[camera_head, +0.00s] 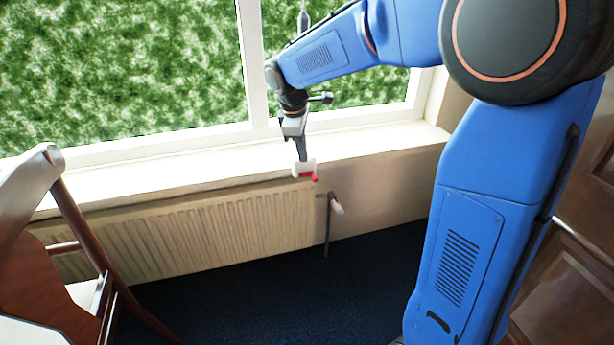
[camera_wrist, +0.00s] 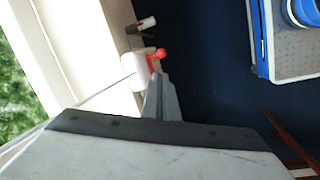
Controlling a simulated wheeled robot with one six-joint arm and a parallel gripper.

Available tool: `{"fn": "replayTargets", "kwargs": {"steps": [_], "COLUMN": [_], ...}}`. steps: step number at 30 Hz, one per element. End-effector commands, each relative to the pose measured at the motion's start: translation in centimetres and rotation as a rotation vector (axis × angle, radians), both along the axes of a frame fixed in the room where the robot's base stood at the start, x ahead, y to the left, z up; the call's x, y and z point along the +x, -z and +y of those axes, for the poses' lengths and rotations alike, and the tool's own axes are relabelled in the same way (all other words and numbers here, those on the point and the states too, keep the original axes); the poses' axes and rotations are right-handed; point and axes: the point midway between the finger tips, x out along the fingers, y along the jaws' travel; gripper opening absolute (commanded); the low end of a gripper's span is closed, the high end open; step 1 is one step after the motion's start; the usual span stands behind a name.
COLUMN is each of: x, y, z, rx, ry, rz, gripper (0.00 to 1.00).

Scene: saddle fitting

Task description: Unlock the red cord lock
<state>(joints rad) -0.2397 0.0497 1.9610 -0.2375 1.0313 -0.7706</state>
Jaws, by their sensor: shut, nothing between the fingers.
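The red cord lock (camera_head: 307,175) is a small red lever on a white block (camera_head: 298,169) at the front edge of the window sill, above the radiator. In the wrist view the red lever (camera_wrist: 156,55) sticks out from the right side of the white block (camera_wrist: 136,68), and a thin cord runs from the block toward the lower left. My gripper (camera_head: 301,158) points down at the block from above, its tips at or just behind it. In the wrist view its fingers (camera_wrist: 160,80) are shut and empty, close beside the lever. I cannot tell whether they touch it.
A radiator (camera_head: 190,228) runs below the sill (camera_head: 200,172). A pipe with a white valve (camera_head: 336,208) stands right of it. A wooden chair (camera_head: 50,240) is at the left and a brown door (camera_head: 575,250) at the right. Dark blue carpet (camera_head: 240,300) is clear between them.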

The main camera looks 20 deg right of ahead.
Motion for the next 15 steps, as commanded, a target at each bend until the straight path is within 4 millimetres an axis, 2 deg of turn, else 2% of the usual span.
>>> {"fn": "replayTargets", "kwargs": {"steps": [4, 8, 15], "x": [0.0, 0.1, 0.7], "y": [0.2, 1.2, 4.9], "z": [0.0, -0.2, -0.9], "rx": [0.0, -0.001, -0.002], "ry": [0.0, 0.001, 0.002], "rz": [0.001, 0.003, 0.003], "gripper": [0.0, 0.0, 0.0]}}
